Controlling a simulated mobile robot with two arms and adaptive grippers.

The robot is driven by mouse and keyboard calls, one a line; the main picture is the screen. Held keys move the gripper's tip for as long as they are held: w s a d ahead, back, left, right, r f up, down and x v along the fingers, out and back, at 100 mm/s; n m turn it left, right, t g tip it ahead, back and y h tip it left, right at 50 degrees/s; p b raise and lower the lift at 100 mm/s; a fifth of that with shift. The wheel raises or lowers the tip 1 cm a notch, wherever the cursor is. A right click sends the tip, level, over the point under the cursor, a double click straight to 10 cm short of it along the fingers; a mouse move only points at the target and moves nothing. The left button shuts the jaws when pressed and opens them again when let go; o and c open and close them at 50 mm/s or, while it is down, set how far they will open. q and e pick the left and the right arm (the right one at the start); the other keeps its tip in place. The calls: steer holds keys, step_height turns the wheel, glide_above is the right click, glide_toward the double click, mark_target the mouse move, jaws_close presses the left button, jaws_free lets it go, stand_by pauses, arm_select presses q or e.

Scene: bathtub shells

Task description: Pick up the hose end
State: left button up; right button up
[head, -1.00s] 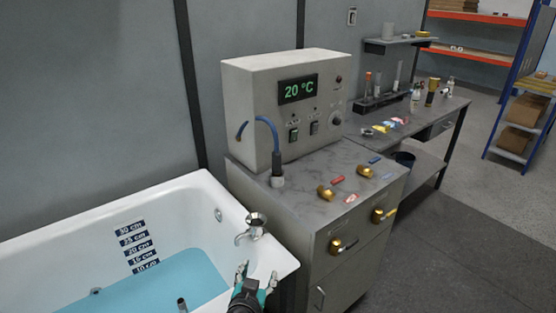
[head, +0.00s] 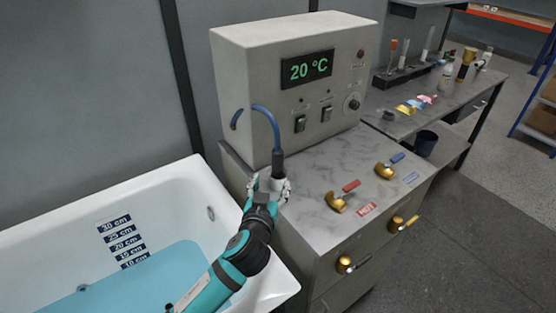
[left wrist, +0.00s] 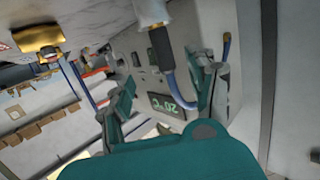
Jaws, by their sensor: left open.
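The hose end, a dark grip on a blue hose (head: 264,112), stands upright in a pale holder on the cabinet's marble top; its dark part (head: 277,159) shows above my gripper. My left gripper (head: 270,186) is open at the holder, its fingers on either side of it in the head view. In the left wrist view, turned over, the dark grip (left wrist: 165,52) and blue hose (left wrist: 184,95) show between the spread fingers of my left gripper (left wrist: 165,92). Contact cannot be told. The lower holder is partly hidden by the gripper. My right gripper is out of view.
The control box (head: 290,90) reading 20 °C stands right behind the hose. Brass taps (head: 336,203) and red and blue labels lie to the right on the marble top. The bathtub (head: 180,190) with blue water is at left.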

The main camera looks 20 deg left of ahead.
mark_target(277, 163)
arm_select(q)
steer(key=p+x, duration=0.1)
steer(key=x, duration=0.6)
steer(key=shift+w+f, duration=0.1)
steer(key=shift+w, duration=0.25)
steer(key=x, duration=0.1)
steer(key=p+x, duration=0.1)
steer(key=x, duration=0.1)
steer(key=p+x, duration=0.1)
steer(key=shift+w+a+r, duration=0.2)
steer(key=shift+a+r, duration=0.05)
steer(key=shift+r, duration=0.1)
steer(key=shift+w+f, duration=0.15)
steer(key=shift+w, duration=0.15)
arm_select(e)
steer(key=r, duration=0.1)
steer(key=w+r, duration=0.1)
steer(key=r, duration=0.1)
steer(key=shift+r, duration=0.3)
arm_select(q)
steer(key=c, duration=0.4)
jaws_close()
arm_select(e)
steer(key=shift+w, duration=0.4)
